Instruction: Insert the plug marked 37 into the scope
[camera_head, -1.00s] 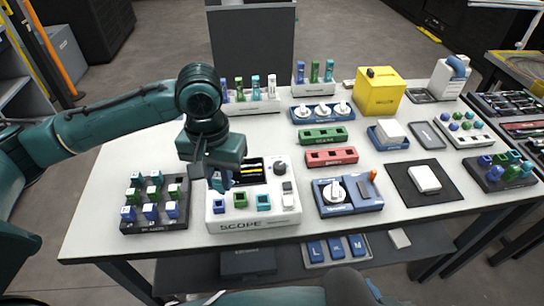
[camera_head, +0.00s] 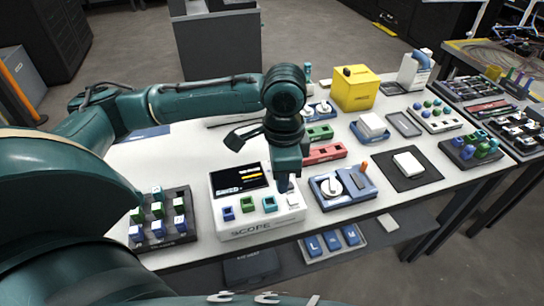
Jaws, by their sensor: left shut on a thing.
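The white scope (camera_head: 235,228) stands near the table's front edge, with a dark screen and a front row of blue (camera_head: 228,213), green (camera_head: 247,205) and teal (camera_head: 269,204) sockets. My left gripper (camera_head: 285,180) points down over the scope's right side, by its knob area. It is shut on a small dark blue plug (camera_head: 283,186), mostly hidden by the fingers; its marking cannot be read. I cannot tell whether the plug touches the scope. The dark plug rack (camera_head: 168,240) at the left holds several blue, green and teal plugs. My right gripper is not in view.
A blue device (camera_head: 345,197) with a white dial and orange knob stands close right of the scope. Red (camera_head: 325,153) and green (camera_head: 320,132) blocks lie behind. A yellow box (camera_head: 355,90) stands farther back. My left arm hides the table's back left.

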